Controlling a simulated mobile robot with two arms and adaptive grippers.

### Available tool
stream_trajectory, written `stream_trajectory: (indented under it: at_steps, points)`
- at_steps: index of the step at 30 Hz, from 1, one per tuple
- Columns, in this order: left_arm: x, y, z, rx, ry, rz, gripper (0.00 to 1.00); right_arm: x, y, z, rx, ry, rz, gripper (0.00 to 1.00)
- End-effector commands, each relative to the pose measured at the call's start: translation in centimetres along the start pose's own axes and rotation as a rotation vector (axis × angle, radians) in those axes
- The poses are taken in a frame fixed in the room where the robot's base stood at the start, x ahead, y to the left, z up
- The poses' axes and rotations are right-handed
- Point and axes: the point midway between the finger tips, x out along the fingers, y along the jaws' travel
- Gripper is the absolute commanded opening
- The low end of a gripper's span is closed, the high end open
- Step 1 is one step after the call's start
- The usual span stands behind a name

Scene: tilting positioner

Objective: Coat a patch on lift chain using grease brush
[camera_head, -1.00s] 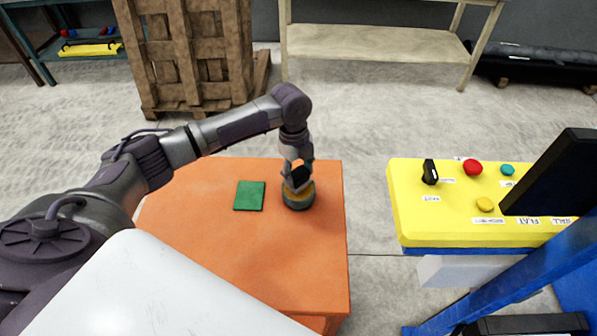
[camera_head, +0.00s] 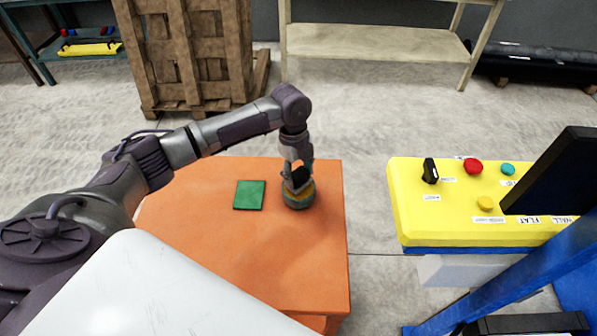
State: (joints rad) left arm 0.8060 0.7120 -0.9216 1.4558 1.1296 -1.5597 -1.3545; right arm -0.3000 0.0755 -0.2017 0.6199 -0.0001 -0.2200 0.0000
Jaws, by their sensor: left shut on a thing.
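My left gripper (camera_head: 298,178) points down over the right part of the orange table top. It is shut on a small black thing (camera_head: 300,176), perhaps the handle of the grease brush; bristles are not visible. Directly below is a round grey pot with a yellowish rim (camera_head: 298,198). I cannot tell whether the black thing is inside the pot or just above it. The gripper and the black thing hide part of the pot. I cannot make out the lift chain in this view. My right gripper is not in view.
A green square pad (camera_head: 249,195) lies on the orange table (camera_head: 240,250), left of the pot. A yellow control panel (camera_head: 440,215) with knobs and buttons stands to the right, beside a blue frame (camera_head: 530,270). A gap of floor separates table and panel. Wooden pallets (camera_head: 190,50) stand behind.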

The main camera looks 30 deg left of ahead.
Motion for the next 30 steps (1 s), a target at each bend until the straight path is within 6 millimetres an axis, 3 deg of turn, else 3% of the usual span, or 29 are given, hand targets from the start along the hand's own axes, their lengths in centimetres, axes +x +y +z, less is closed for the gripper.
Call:
stream_trajectory:
  at_steps: [30]
  points:
    - [0.38, 0.01, 0.03, 0.0, 0.0, 0.0, 0.3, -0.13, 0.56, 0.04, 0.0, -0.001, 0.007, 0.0]
